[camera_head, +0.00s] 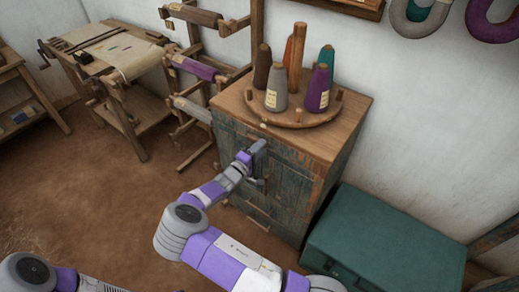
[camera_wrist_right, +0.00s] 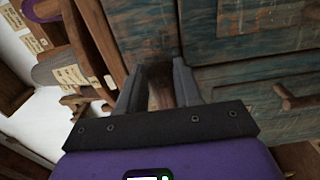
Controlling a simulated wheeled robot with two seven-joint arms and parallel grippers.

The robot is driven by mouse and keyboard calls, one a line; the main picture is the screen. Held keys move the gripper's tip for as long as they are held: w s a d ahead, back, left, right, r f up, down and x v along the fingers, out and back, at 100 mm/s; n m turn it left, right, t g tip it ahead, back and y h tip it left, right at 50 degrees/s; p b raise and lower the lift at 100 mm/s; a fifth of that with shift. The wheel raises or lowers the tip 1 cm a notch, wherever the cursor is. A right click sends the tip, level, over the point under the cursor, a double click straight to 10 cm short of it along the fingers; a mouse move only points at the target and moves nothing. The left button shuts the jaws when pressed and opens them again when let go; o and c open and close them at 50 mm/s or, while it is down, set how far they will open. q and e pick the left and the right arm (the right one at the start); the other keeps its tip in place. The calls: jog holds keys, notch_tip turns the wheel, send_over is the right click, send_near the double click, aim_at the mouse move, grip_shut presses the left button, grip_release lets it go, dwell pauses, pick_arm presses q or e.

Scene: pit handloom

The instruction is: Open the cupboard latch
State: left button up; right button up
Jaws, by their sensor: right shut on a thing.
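The cupboard (camera_head: 292,187) is wooden with worn blue-green fronts and stands in the middle of the head view. My right gripper (camera_head: 257,150) reaches its front, near the upper left edge. In the right wrist view my right gripper (camera_wrist_right: 160,85) is shut on a small brown wooden piece, which looks like the latch (camera_wrist_right: 162,94). Its fingers stand on either side of the piece and hide part of it. The cupboard front (camera_wrist_right: 240,85) fills the right of that view, and it looks closed. My left gripper is not in view.
A round wooden rack (camera_head: 292,117) with several yarn cones stands on the cupboard. A green chest (camera_head: 385,240) stands to its right. Yarn stands (camera_head: 190,70) and a loom (camera_head: 115,60) are at the left. Handles (camera_wrist_right: 290,96) stick out near the gripper. The brown floor at left is clear.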

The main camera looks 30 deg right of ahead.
jog(key=o, duration=1)
jog(key=shift+o, duration=0.2)
jog(key=shift+a, duration=0.15)
jog(key=p+v, duration=0.1)
jog(key=v, duration=0.6)
jog(key=shift+a, duration=0.15)
jog(key=shift+s, duration=0.1)
